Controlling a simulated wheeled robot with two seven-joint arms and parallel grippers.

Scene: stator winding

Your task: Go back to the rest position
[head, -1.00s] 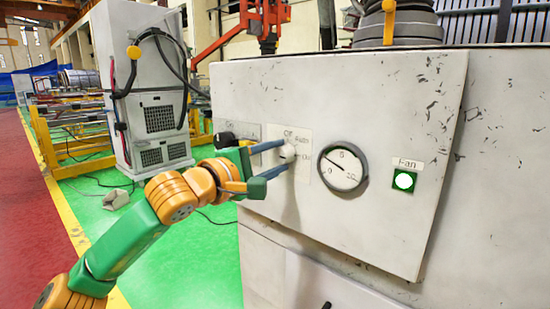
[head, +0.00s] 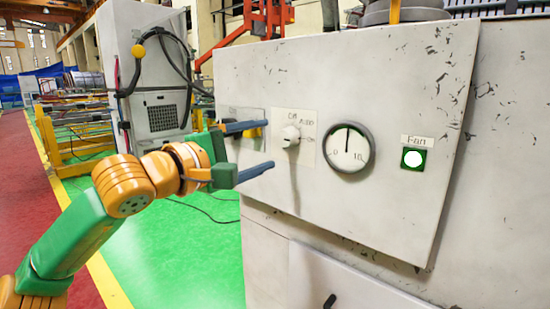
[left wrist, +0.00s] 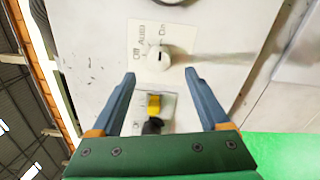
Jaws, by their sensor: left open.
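My left gripper (head: 268,148) is open and empty, its blue fingers apart, to the left of a white rotary knob (head: 290,135) on the grey control panel (head: 400,80). The knob sits on a plate with the labels Off, Auto and On. In the left wrist view the knob (left wrist: 158,57) lies beyond the fingertips (left wrist: 160,74), clear of them. A switch with a yellow part (left wrist: 154,105) and a black part shows between the fingers; in the head view the left gripper partly covers it. My right gripper is not in view.
A round gauge (head: 348,148) and a lit green-framed Fan button (head: 412,158) are on the panel to the right. A grey cabinet with cables (head: 150,70) stands behind on the left. Green floor (head: 180,260) lies open left of the panel.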

